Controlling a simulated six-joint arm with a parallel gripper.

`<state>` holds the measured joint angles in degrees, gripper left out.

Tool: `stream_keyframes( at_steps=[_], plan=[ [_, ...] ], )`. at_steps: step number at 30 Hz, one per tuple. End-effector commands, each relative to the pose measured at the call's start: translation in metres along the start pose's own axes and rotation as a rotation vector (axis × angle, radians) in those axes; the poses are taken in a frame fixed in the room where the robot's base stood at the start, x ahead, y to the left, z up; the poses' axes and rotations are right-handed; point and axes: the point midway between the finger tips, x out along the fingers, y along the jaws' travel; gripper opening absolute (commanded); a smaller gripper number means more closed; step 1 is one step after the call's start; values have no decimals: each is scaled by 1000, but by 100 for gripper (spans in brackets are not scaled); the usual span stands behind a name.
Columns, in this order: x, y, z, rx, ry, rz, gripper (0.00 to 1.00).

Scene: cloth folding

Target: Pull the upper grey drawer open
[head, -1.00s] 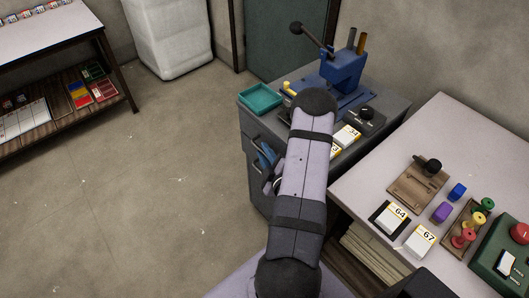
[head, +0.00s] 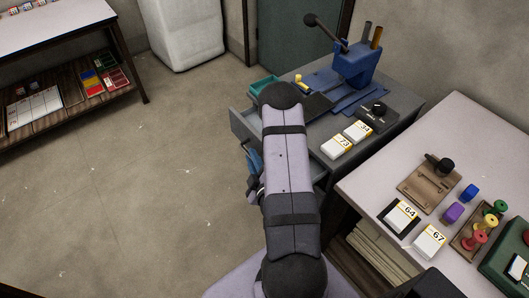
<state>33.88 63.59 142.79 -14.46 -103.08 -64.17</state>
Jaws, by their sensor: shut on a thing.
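The upper grey drawer (head: 241,126) stands partly out of the grey cabinet (head: 398,125), on the cabinet's left side. Its front juts out over the floor, and part of its open top shows left of my arm. My gripper (head: 251,155), with blue fingers, is at the drawer's front face, low and left of my arm. It is shut on the drawer handle, which is mostly hidden by the fingers and arm. My arm covers the drawer's right part and much of the cabinet front.
On the cabinet top are a teal tray (head: 264,87), a blue lever press (head: 358,66), a dark box with a knob (head: 376,113) and two number cards. A white table (head: 365,183) with several small items stands at right. The floor (head: 150,190) at left is clear.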

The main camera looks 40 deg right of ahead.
Motion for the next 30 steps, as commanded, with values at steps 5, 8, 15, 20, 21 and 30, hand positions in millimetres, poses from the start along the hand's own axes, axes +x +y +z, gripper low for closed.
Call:
stream_keyframes(
  at_steps=[5,8,15,20,21,30],
  plan=[
    [-8,-17,-21,0,6,-6,0],
    [-12,-23,-29,-1,5,-6,0],
    [-16,-27,-36,-3,5,0,0],
    [-16,-26,-36,-3,5,0,0],
    [-16,-26,-36,-3,5,0,0],
    [-16,-26,-36,-3,3,1,17]
  ],
)
